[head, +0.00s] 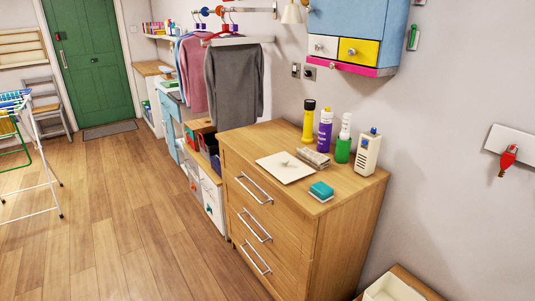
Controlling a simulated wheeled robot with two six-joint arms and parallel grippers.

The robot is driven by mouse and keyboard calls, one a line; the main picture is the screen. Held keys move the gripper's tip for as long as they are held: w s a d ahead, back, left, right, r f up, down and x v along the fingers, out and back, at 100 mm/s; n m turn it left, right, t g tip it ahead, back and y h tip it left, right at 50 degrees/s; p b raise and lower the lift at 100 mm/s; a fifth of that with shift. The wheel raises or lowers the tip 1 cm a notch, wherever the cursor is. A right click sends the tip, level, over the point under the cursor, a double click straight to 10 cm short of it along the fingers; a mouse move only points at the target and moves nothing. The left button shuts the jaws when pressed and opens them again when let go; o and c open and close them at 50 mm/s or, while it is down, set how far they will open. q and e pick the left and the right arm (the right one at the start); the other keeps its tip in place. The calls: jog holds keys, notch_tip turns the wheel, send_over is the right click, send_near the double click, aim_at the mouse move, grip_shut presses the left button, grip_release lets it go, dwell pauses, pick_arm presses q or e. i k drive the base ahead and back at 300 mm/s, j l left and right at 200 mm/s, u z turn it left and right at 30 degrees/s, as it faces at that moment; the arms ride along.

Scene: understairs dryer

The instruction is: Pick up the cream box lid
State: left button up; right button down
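The cream box lid (279,172) appears to be the flat, square, pale panel lying on top of the wooden chest of drawers (235,134). A small knob or raised piece shows near its middle. It lies close to the front left edge of the top, with a grey block-like item (314,155) just behind it to the right. An open cream box (393,290) is partly in view at the bottom right, cut off by the picture edge. Neither of my grippers shows in the head view.
A teal sponge (321,190) lies near the top's right front edge. A yellow torch (309,122), purple bottle (325,132), green-based bottle (343,149) and white device (367,153) stand along the back. A wall cabinet (350,30) hangs above.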

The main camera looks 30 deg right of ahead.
aim_at(285, 168)
jog(key=i, duration=2.25)
jog(key=i+j+z, duration=0.1)
jog(key=i, duration=1)
jog(key=z, duration=0.4)
jog(key=i+z, duration=0.15)
jog(key=z, duration=0.3)
jog(key=j+z, duration=0.1)
jog(key=z, duration=0.3)
jog(key=i+j+z, duration=0.1)
jog(key=z, duration=0.3)
